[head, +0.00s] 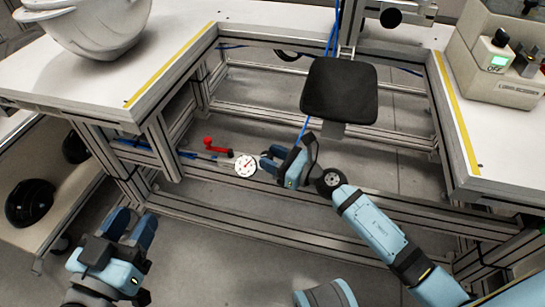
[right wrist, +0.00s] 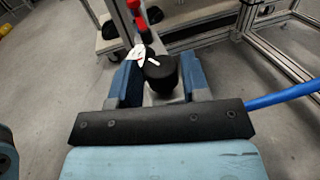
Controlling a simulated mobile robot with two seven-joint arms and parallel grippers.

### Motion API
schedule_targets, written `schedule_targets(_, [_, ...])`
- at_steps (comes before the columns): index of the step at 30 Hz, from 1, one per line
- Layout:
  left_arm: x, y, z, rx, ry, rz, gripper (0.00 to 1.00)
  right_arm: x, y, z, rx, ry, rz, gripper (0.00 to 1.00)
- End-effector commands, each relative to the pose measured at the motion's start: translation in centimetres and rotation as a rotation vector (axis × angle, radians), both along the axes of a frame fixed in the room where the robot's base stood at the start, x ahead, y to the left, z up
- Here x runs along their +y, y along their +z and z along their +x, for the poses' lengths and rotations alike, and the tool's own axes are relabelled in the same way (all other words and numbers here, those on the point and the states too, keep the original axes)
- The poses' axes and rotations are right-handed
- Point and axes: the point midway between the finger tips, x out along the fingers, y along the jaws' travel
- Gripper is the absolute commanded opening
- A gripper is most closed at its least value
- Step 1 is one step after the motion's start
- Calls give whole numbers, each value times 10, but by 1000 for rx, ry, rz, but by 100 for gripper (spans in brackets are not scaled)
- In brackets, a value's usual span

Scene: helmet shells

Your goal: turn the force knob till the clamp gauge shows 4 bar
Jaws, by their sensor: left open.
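The clamp gauge (head: 246,164) is a small round white dial on the frame's lower rail in the head view. Its red needle points to the upper right, but the figures are too small to read. In the right wrist view the gauge (right wrist: 139,55) shows at a slant behind the black force knob (right wrist: 162,76), which has a white mark on top. My right gripper (head: 268,159) is beside the gauge, with its fingers on either side of the knob; I cannot tell whether they touch it. My left gripper (head: 134,228) is open and empty, lower left, away from the gauge.
A red-handled lever (head: 217,148) is just left of the gauge. A black pad (head: 340,90) stands above and behind my right gripper. White table tops (head: 190,50) flank the opening, with a pale helmet shell (head: 92,30) at left and a control box (head: 497,65) at right.

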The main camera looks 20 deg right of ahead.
Motion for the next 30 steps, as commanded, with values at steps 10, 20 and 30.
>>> schedule_targets(10, [0,-1,0,-3,1,1,43,0,-1,0,0,9,0,12])
schedule_targets(20, [4,-5,8,-95,12,46,43,-3,-3,3,-3,148,-4,12])
schedule_targets(30, [10,6,15,-203,11,107,43,-6,1,8,-2,451,-4,12])
